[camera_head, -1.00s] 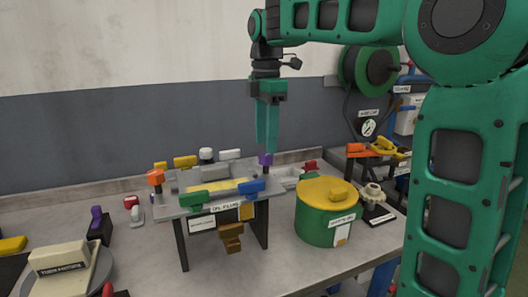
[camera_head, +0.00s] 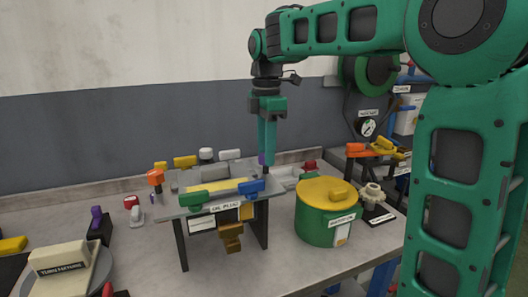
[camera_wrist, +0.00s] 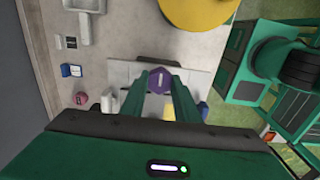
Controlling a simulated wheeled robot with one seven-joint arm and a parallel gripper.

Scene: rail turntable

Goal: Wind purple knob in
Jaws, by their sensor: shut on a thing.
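The purple knob (camera_wrist: 160,80) shows between my fingertips in the wrist view, at the edge of the grey raised plate (camera_wrist: 118,70). In the head view only a sliver of the purple knob (camera_head: 261,159) shows beside my fingers, at the back right corner of the plate (camera_head: 215,172). My gripper (camera_head: 267,160) points straight down and is shut on the purple knob, with a finger on either side of it (camera_wrist: 160,84). The knob's stem and lower part are hidden.
A green pot with a yellow lid (camera_head: 328,190) stands to the right. A labelled turntable (camera_head: 62,262) sits at front left.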

